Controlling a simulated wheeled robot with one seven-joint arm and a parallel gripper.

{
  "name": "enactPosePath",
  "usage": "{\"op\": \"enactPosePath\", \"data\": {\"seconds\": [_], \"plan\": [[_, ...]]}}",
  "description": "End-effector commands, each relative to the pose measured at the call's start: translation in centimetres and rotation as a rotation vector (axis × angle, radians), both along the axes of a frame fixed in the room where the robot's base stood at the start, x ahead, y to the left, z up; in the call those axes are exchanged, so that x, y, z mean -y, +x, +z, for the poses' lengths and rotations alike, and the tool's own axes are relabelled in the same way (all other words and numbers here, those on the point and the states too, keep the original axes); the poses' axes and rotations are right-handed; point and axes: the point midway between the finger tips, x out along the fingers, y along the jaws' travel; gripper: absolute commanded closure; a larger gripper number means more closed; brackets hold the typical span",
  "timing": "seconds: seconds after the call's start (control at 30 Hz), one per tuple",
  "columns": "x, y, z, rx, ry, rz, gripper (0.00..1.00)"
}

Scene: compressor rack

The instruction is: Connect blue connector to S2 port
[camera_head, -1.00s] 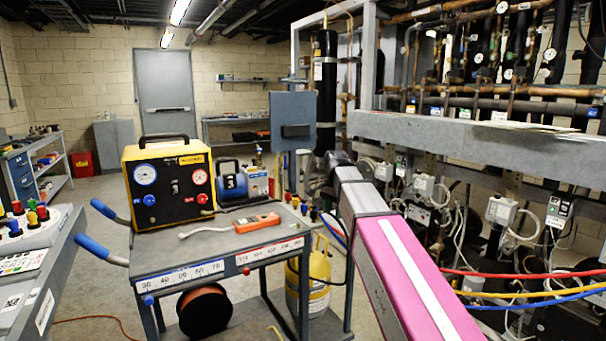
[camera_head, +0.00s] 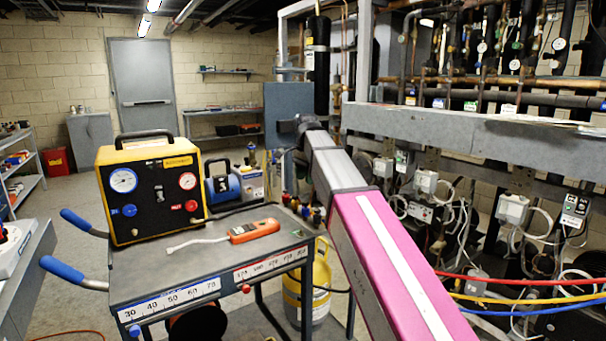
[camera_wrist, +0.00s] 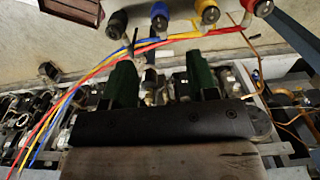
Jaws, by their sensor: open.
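My gripper (camera_wrist: 163,78) shows in the wrist view with two dark green fingers set wide apart and nothing between them. Small coloured labels (camera_head: 438,102) line the rack pipes, too small to read; I cannot tell which port is S2.
A cart (camera_head: 165,285) holds a yellow-black gauge box (camera_head: 150,190) and an orange meter (camera_head: 254,230). A yellow cylinder (camera_head: 318,280) stands below it. The grey rack beam (camera_head: 480,135) crosses the right. Red, yellow and blue hoses (camera_head: 500,310) run below it.

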Motion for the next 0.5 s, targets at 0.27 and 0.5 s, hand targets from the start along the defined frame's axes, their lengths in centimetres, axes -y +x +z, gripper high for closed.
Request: {"op": "enactPosePath", "data": {"seconds": [0.27,0.5], "plan": [[0.0,-0.1,-3.5,-0.001,-0.001,0.001,0.47],[0.0,-0.1,-6.9,-0.001,-0.001,0.001,0.47]]}}
